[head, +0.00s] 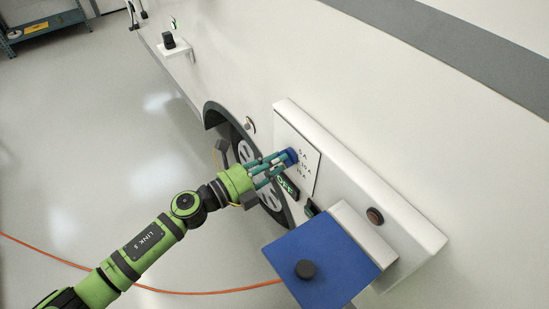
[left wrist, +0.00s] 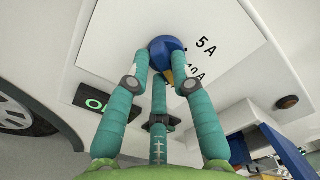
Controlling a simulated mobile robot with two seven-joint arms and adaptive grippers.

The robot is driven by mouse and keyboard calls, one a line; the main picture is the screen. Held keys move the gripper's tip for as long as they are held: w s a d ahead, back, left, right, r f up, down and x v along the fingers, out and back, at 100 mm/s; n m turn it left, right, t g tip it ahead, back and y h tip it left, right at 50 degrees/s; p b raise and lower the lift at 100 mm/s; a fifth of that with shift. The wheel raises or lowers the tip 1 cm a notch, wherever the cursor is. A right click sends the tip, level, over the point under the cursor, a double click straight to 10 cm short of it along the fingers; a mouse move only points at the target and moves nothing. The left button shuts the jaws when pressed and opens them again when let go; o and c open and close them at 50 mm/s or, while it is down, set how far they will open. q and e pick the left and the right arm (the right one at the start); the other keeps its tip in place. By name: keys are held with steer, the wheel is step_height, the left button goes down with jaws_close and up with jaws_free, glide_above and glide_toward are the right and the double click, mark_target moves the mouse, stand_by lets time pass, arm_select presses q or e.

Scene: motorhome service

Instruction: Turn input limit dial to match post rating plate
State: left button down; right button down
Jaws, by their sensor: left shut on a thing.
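A blue dial (head: 291,156) sits on a white panel (head: 313,178) on the motorhome's side. The panel bears black amp markings beside the dial; in the left wrist view "5 A" and a partly covered "10 A" can be read. My left gripper (head: 281,162) is shut on the dial. In the left wrist view the teal fingers close around the blue dial (left wrist: 166,45), with a small yellow mark at its lower side, partly hidden by a finger. Where the dial points I cannot tell for sure. I see no readable post rating plate. My right gripper is not in view.
A green-lit "OFF" display (head: 287,186) is just below the dial. A blue flap (head: 325,258) with a black knob (head: 305,269) juts out below right. A brown round button (head: 375,215) is further right. An orange cable (head: 190,292) crosses the floor.

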arm_select(q)
steer(key=shift+n+p, duration=1)
steer(key=shift+n, duration=1.4)
steer(key=shift+s+f, duration=0.1)
steer(key=c, duration=1.1)
jaws_free()
steer(key=shift+o, duration=0.2)
steer(key=v, duration=1.2)
